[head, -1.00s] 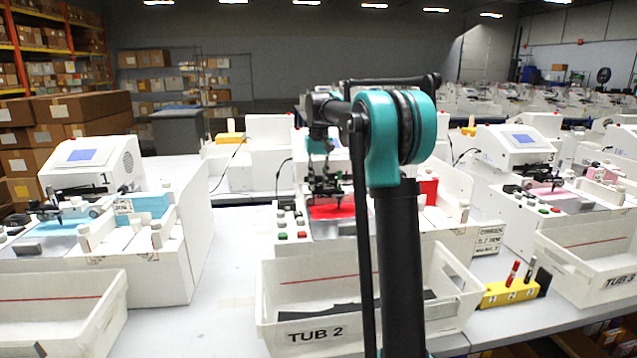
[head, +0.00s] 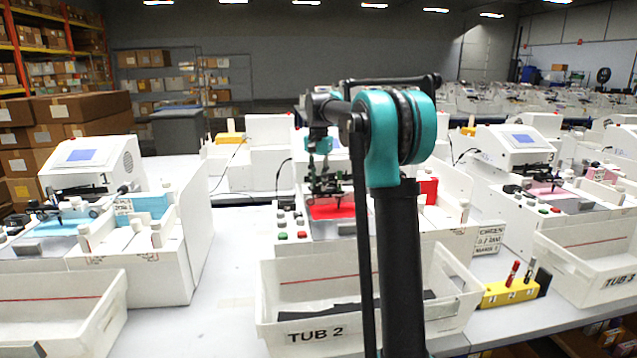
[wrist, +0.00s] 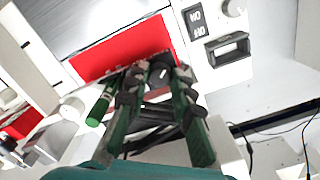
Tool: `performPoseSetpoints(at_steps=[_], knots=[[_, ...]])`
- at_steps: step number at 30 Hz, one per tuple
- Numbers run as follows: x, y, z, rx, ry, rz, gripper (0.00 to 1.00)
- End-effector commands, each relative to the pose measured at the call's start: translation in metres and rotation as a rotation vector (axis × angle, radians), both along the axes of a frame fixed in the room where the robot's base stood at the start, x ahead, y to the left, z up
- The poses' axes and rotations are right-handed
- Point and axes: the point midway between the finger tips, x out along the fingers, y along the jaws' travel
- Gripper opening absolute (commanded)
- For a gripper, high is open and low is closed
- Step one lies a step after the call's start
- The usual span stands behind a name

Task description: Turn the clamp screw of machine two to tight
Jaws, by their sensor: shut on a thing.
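Machine two, with a red sheet (head: 330,209) on its bed, stands behind my arm in the head view. My gripper (head: 328,188) points down over its bed, near the pen carriage. In the wrist view my gripper (wrist: 159,82) has its fingers closed around a round black knob (wrist: 160,68) with a pale mark, apparently the clamp screw. Part of the knob is hidden by the fingertips. A green pen (wrist: 98,108) stands beside the left finger. The red sheet (wrist: 120,50) lies beyond the knob.
A white tub marked TUB 2 (head: 285,338) stands in front of machine two. A yellow pen block (head: 508,292) sits to its right. Machine one (head: 95,165) is at the left and machine three (head: 515,150) at the right. My arm hides part of machine two.

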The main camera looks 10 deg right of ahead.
Motion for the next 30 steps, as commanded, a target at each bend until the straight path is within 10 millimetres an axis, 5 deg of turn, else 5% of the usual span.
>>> performPoseSetpoints(at_steps=[15, 16, 20, 30], knots=[[0.0006, -0.0002, 0.0004, 0.000, -0.002, -0.018, 0.00], [0.0006, -0.0002, 0.0004, 0.000, -0.002, -0.018, 0.27], [0.0004, -0.0001, 0.0003, 0.000, -0.001, -0.017, 0.43], [0.0002, 0.0000, 0.0021, 0.000, 0.000, -0.017, 0.44]])
